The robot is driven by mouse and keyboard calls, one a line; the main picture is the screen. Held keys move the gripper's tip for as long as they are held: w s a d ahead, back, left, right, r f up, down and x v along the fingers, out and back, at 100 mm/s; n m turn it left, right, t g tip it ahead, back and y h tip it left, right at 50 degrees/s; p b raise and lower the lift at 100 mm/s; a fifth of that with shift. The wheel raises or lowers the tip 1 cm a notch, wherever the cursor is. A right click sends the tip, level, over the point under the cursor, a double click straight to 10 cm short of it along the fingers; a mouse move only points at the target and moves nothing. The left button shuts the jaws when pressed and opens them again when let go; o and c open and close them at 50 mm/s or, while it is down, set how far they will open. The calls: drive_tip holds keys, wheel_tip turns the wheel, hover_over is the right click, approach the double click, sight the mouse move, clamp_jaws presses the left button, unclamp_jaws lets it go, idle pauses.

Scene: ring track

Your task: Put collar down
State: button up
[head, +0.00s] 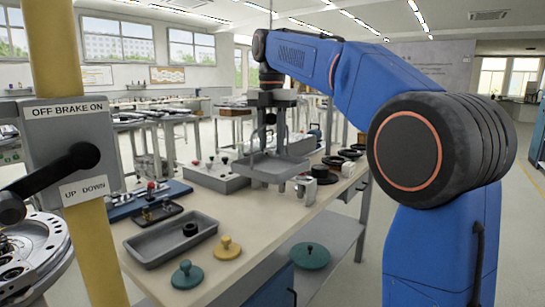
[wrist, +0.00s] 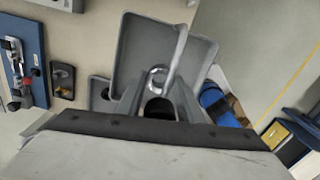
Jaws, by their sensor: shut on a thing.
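My gripper (head: 280,145) reaches down over the far part of the bench, above a grey tray (head: 262,170). In the wrist view my gripper (wrist: 157,92) has its fingers close together on a small pale metal ring, which looks like the collar (wrist: 157,72). The fingers hide part of it, and it cannot be made out clearly in the head view. The grey tray (wrist: 135,40) lies beyond the fingertips in the wrist view, with a pale upright bar across it. I cannot tell whether the collar touches the tray.
A grey bin (head: 150,250) with a black ring (head: 190,229) stands at the bench's near end. A yellow knobbed disc (head: 227,247) and a green one (head: 187,274) lie nearby. Black rings (head: 350,154) lie right of my gripper. A yellow post (head: 62,130) stands left.

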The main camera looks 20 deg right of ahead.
sight(271, 148)
drive_tip(key=shift+f, duration=1.95)
drive_tip(key=shift+f, duration=0.1)
drive_tip(key=o, duration=1.2)
drive_tip(key=shift+c, duration=0.2)
wheel_tip(271, 148, up, 12)
drive_tip(key=shift+r, duration=0.1)
drive_tip(key=shift+s, duration=0.15)
